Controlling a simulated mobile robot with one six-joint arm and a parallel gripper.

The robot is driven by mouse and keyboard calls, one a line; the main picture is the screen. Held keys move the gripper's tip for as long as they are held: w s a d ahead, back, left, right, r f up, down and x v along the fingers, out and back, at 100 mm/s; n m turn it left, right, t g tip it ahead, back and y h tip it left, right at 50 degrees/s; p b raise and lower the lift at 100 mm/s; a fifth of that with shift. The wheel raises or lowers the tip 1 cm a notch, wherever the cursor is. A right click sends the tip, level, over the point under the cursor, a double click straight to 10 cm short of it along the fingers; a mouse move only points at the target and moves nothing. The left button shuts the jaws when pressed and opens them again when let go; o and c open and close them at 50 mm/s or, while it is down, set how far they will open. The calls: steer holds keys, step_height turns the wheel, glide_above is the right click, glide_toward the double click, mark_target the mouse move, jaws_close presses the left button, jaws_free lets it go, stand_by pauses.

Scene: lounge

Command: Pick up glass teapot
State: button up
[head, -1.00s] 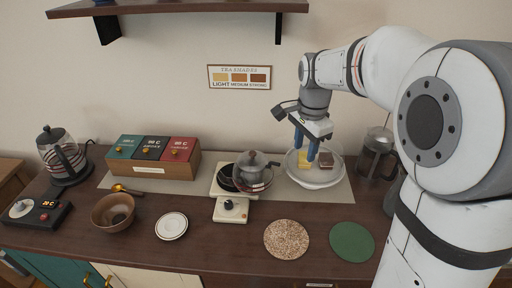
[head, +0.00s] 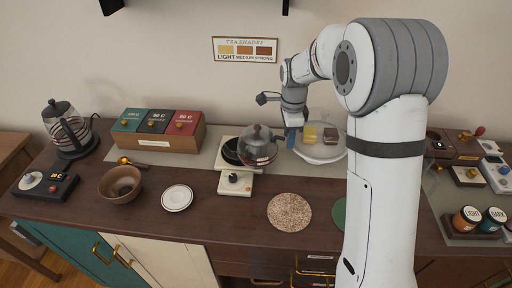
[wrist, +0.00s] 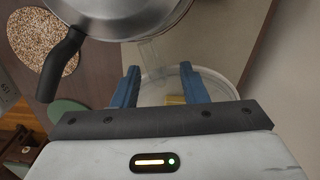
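The glass teapot (head: 257,147), with a rounded clear body and a grey lid, sits on a small cream warmer stand (head: 235,183) in the middle of the counter. In the wrist view the teapot (wrist: 120,18) fills the top, with a dark handle (wrist: 62,65) at left. A clear glass part, seemingly its spout, points toward the fingers. My gripper (head: 291,140) is just right of the teapot. In the wrist view my gripper (wrist: 160,85) has its blue fingers apart, with nothing visibly clamped. Whether they touch the glass part I cannot tell.
A clear round dish (head: 318,158) with yellow and brown blocks lies close under my gripper. A glass kettle (head: 66,128) stands far left, beside a box of coloured tins (head: 155,134). A bowl (head: 120,184), saucer (head: 177,198) and cork mat (head: 289,212) lie in front.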

steer(key=shift+f, duration=0.25)
steer(key=shift+c, duration=0.6)
jaws_close()
